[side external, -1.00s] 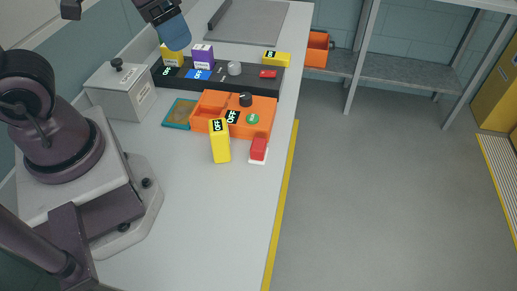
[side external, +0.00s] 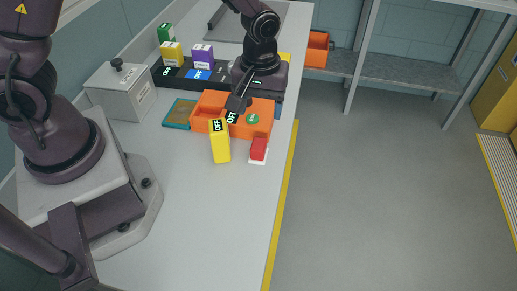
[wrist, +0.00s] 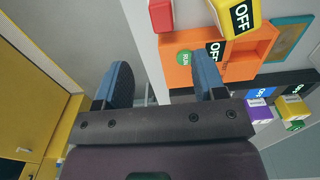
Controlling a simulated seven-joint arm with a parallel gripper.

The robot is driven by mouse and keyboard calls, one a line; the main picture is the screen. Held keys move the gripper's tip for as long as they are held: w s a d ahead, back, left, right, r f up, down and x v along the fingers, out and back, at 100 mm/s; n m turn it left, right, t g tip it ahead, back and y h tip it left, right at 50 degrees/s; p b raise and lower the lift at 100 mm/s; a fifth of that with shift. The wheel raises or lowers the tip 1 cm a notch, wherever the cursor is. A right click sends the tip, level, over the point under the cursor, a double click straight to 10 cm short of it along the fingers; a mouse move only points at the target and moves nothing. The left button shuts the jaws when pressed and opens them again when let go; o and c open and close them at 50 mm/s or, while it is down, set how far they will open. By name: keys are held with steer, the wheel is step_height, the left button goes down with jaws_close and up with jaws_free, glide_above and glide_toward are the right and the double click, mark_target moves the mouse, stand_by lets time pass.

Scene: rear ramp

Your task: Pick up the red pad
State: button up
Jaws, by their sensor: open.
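The red pad (side external: 259,147) is a small red block on a white base. It sits near the bench's right edge, in front of the orange box and right of the yellow OFF block. In the wrist view the red pad (wrist: 161,14) is at the top edge, partly cut off. My gripper (side external: 277,110) hovers by the orange box's right side, behind the pad and apart from it; one blue finger shows. In the wrist view my gripper (wrist: 163,82) is open and empty, its two blue fingers straddling the bench edge.
The orange box (side external: 205,112) and the yellow OFF block (side external: 220,147) are close to the pad. A black panel (side external: 172,76) with coloured blocks lies behind, partly hidden by my arm. The bench front is clear. Floor lies to the right.

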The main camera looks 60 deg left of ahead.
mark_target(259, 144)
step_height(259, 144, down, 12)
steer(key=shift+s+r, duration=0.15)
steer(key=c, duration=1)
steer(key=shift+r, duration=0.1)
step_height(259, 144, up, 10)
steer(key=shift+f, duration=0.1)
stand_by(0.3)
